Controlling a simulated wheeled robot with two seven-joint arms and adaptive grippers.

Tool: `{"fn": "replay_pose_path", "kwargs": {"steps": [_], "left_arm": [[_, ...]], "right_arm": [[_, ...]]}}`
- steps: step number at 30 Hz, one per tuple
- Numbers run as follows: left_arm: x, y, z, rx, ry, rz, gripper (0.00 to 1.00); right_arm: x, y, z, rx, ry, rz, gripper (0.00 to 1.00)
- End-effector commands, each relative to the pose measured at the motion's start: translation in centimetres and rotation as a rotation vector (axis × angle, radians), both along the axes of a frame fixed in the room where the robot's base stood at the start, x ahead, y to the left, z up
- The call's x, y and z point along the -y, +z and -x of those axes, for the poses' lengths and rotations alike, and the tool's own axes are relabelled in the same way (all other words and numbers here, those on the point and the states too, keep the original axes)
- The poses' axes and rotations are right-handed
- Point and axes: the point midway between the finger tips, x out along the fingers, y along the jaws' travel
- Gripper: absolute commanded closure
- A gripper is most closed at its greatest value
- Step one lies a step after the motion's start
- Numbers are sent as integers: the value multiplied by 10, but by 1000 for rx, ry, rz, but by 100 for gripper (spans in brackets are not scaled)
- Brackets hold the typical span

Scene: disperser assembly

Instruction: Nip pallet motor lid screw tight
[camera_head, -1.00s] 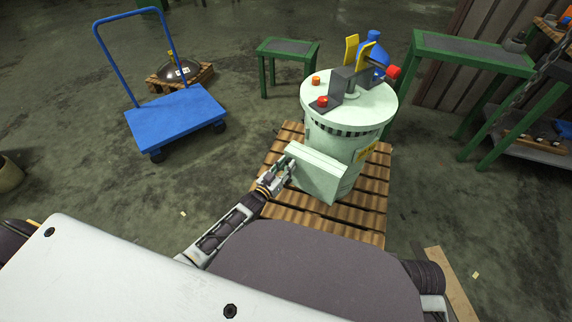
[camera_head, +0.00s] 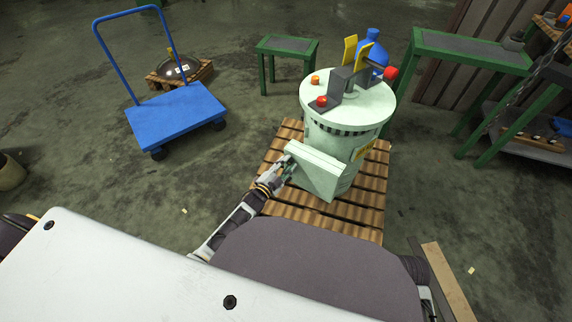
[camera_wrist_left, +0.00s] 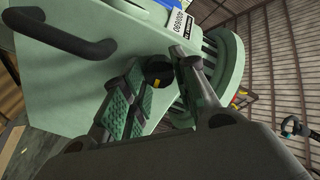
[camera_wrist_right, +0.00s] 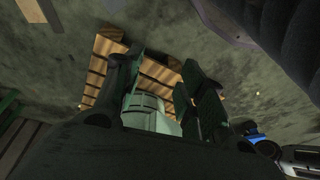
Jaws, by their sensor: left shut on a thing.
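The pale green motor (camera_head: 340,130) stands upright on the wooden pallet (camera_head: 288,208). Its box-shaped lid (camera_head: 316,172) sticks out at the front and also fills much of the left wrist view (camera_wrist_left: 70,70). A dark round screw head (camera_wrist_left: 158,72) shows at the lid's edge. My left gripper (camera_head: 289,161) is at the lid's left side, its fingers closed on either side of the screw (camera_wrist_left: 165,68). The fingers partly cover the screw. My right gripper (camera_wrist_right: 163,65) is open and empty, with the motor (camera_wrist_right: 150,112) seen beyond its fingers.
Green tables (camera_head: 470,52) stand at the back right. Planks (camera_head: 449,282) lie at the lower right. Floor between cart and pallet is clear.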

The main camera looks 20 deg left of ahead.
Motion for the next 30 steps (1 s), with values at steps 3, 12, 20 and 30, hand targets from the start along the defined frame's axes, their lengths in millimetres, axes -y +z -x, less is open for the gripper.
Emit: {"fn": "replay_pose_path", "kwargs": {"steps": [3, 12, 20, 30], "left_arm": [[0, 0, 0, 32, 1, -100, 95], [1, -1, 0, 92, 1, -291, 95], [1, -1, 0, 112, 0, -358, 95], [1, -1, 0, 113, -1, -366, 95]], "right_arm": [[0, -1, 1, -3, 0, 1, 60], [-1, 4, 1, 1, 1, -3, 60], [-1, 8, 1, 9, 0, -6, 60], [-2, 8, 1, 11, 0, -7, 60]]}}
